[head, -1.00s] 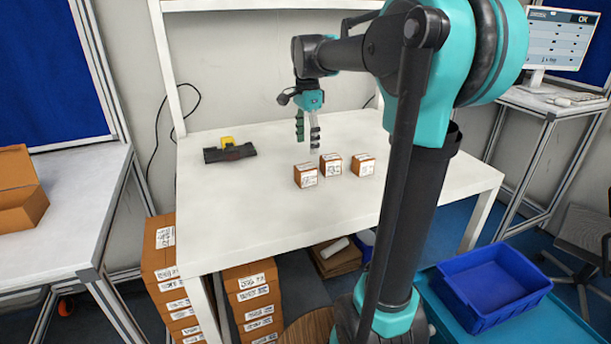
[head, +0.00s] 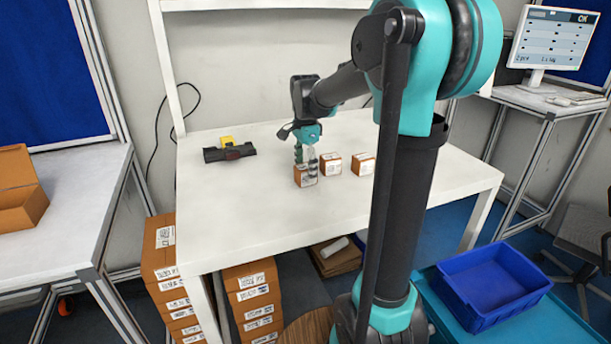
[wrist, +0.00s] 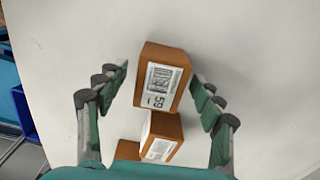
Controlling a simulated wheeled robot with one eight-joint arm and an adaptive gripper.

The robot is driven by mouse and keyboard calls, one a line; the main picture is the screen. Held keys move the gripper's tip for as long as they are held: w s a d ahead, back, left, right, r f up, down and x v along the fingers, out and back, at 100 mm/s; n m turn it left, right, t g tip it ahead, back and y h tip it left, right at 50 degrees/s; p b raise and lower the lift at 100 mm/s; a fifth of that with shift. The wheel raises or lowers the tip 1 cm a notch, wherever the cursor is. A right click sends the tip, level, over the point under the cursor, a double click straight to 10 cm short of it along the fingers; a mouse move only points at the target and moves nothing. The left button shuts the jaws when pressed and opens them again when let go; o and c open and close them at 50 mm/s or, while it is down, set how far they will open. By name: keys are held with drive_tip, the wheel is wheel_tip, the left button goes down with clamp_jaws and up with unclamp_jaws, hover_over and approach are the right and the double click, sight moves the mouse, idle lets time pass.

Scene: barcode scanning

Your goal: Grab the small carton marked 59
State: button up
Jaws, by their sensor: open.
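The small carton marked 59 (wrist: 165,78) is brown with a white barcode label, and its number reads in the wrist view. In the head view it is the leftmost of three small cartons (head: 305,182) on the white table. My gripper (head: 305,171) is open and lowered over it, partly hiding it. In the wrist view my gripper (wrist: 160,76) has one finger on each side of the carton, with gaps visible.
The middle carton (head: 331,165) stands close to the right, and the right carton (head: 363,165) is beyond it. A dark device with a yellow part (head: 229,150) lies at the table's back left. A blue bin (head: 495,285) stands lower right. The table (head: 240,210) is clear in front.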

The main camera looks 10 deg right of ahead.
drive_tip(key=c, duration=1.4)
drive_tip(key=shift+r, duration=0.1)
